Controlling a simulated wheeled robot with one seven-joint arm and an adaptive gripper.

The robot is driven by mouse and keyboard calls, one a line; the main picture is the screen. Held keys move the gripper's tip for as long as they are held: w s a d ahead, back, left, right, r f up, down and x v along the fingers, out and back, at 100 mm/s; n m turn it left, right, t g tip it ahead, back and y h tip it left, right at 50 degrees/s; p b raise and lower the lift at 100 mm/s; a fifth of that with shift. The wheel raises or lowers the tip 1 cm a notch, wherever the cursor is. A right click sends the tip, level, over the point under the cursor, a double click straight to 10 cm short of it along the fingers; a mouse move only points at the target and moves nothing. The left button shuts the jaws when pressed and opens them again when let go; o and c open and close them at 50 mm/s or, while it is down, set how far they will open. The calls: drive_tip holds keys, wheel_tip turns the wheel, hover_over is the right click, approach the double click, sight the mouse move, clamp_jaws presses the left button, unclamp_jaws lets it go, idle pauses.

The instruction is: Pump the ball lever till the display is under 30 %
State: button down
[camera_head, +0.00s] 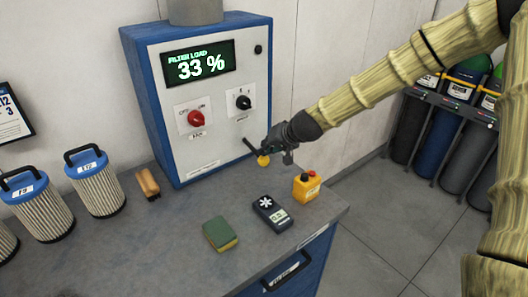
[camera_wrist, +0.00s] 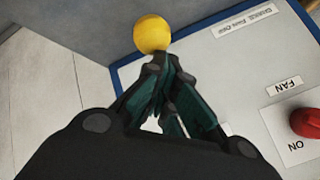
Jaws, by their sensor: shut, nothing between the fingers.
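The display (camera_head: 199,63) on the blue and white cabinet reads "FILTER LOAD 33 %" in green. The lever is a dark rod (camera_head: 249,146) on the cabinet's front, low at its right side, with a yellow ball (camera_head: 263,160) at its end. My gripper (camera_head: 269,150) is at the ball, just above and to the right of it. In the wrist view the yellow ball (camera_wrist: 152,34) is just beyond the fingertips (camera_wrist: 157,62), which are closed together with nothing between them. The rod is hidden there. Whether the fingertips touch the ball I cannot tell.
A red knob (camera_head: 196,118) and a black knob (camera_head: 243,102) sit on the panel.

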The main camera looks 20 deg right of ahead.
drive_tip(key=shift+f+b, duration=0.6)
drive_tip(key=shift+f, duration=0.35)
idle(1.0)
drive_tip(key=shift+r, duration=0.1)
idle(0.5)
drive_tip(key=shift+r+p, duration=1.95)
drive_tip(key=shift+r, duration=0.65)
wheel_tip(320, 180, up, 5)
drive_tip(key=p, duration=0.3)
drive_tip(key=shift+p, duration=0.3)
